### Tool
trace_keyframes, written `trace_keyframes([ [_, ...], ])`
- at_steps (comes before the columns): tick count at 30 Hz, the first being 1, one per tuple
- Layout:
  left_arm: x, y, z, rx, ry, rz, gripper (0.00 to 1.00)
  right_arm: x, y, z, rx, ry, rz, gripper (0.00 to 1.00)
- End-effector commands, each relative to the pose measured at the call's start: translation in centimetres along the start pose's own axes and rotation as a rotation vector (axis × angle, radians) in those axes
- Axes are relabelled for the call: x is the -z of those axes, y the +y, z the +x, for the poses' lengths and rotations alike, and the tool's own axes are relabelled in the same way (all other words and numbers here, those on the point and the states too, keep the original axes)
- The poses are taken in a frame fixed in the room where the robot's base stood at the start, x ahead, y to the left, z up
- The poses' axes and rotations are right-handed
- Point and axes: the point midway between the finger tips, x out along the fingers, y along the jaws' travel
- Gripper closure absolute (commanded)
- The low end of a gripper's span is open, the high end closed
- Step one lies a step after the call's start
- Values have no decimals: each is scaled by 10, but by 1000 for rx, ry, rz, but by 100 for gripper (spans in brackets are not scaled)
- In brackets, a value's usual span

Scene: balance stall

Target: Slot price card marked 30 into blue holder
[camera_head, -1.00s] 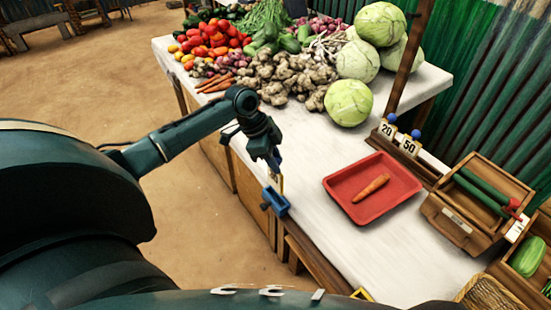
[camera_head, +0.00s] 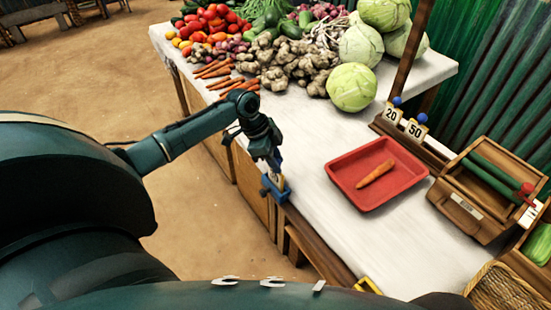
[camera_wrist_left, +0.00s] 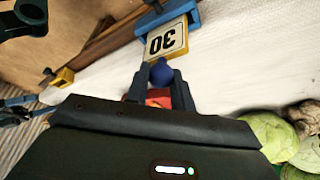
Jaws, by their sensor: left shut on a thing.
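The price card marked 30 (camera_wrist_left: 167,42) is a small cream card with a blue ball on its top. My left gripper (camera_wrist_left: 160,80) is shut on that ball. The blue holder (camera_head: 276,192) sits at the table's near left edge; it also shows in the left wrist view (camera_wrist_left: 193,20). The card's far edge meets the holder's mouth in the wrist view; how deep it sits I cannot tell. In the head view, my left gripper (camera_head: 272,162) is just above the holder and only a little of the card shows. My right gripper is not in view.
A red tray (camera_head: 410,178) with a carrot (camera_head: 375,174) lies right of the holder. Cards marked 20 (camera_head: 392,115) and 50 (camera_head: 415,130) stand farther back. A yellow clip-like piece (camera_head: 368,286) is on the near edge. Vegetables cover the table's back; the middle is bare.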

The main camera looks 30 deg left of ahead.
Motion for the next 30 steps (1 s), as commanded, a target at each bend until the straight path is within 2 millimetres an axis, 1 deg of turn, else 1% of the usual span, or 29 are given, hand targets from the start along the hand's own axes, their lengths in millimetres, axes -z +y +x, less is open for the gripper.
trace_keyframes([
  [7, 0, 0, 0, 0, 0, 0, 100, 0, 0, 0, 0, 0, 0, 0],
  [8, 0, 0, 0, 0, 0, 0, 74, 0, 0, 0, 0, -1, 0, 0],
  [9, 0, 0, 0, 0, 0, 0, 71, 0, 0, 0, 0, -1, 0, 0],
  [16, 0, 0, 0, 0, 0, 0, 52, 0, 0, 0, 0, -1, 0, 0],
  [21, 0, 0, 0, 0, 0, 0, 51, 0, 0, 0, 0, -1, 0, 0],
  [30, 0, 0, 0, 0, 0, 0, 26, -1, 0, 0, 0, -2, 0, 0],
])
